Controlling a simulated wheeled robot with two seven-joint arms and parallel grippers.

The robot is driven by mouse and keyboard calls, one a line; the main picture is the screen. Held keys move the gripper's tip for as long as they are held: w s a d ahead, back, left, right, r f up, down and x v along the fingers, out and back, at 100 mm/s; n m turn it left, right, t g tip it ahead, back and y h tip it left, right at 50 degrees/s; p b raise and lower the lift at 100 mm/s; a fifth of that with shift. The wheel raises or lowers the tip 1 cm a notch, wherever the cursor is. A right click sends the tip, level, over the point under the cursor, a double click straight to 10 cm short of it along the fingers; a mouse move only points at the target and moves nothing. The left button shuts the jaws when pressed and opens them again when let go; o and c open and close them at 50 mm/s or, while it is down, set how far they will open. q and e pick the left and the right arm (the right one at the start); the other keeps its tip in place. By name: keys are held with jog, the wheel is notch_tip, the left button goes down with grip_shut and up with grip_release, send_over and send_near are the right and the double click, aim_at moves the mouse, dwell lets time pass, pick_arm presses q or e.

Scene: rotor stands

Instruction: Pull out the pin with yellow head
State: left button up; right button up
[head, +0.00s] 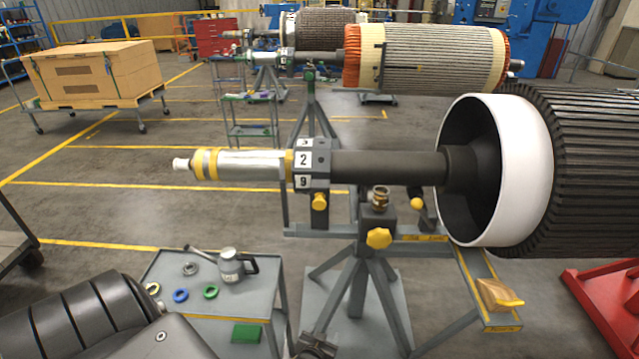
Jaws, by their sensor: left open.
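Several yellow heads show on the near rotor stand (385,290). A yellow knob (378,238) sits on the front of its bracket, a second yellow knob (320,201) hangs under the numbered collar (312,163), and a round yellow head (417,204) sits on a dark lever to the right. I cannot tell for certain which is the pin. My left gripper (318,345) is at the bottom edge, low in front of the stand, open and partly cut off. It is below and apart from all the yellow heads. My right gripper is not in view.
The rotor's dark shaft (385,167) runs above the stand to a white ring (505,165) at right. A small grey cart (205,290) with a jug (230,266) and coloured rings stands left of the stand. A yellow-topped block (497,295) lies on the stand's right beam.

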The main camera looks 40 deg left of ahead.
pick_arm(q)
jog(key=w+a+r+n+t+y+p, duration=0.1)
jog(key=w+a+r+n+y+p, duration=0.15)
jog(key=r, duration=0.75)
jog(key=w+a+r+n+t+y+p, duration=0.1)
jog(key=w+r+t, duration=0.15)
jog(key=r, duration=0.75)
jog(key=n+y+p, duration=0.3)
jog(key=n, duration=0.1)
send_near(319, 206)
jog(key=p+x, duration=0.2)
jog(key=x, duration=0.7)
jog(key=shift+r, duration=0.2)
jog(key=shift+p+x, duration=0.4)
jog(key=shift+x, duration=0.45)
jog(key=shift+f, duration=0.15)
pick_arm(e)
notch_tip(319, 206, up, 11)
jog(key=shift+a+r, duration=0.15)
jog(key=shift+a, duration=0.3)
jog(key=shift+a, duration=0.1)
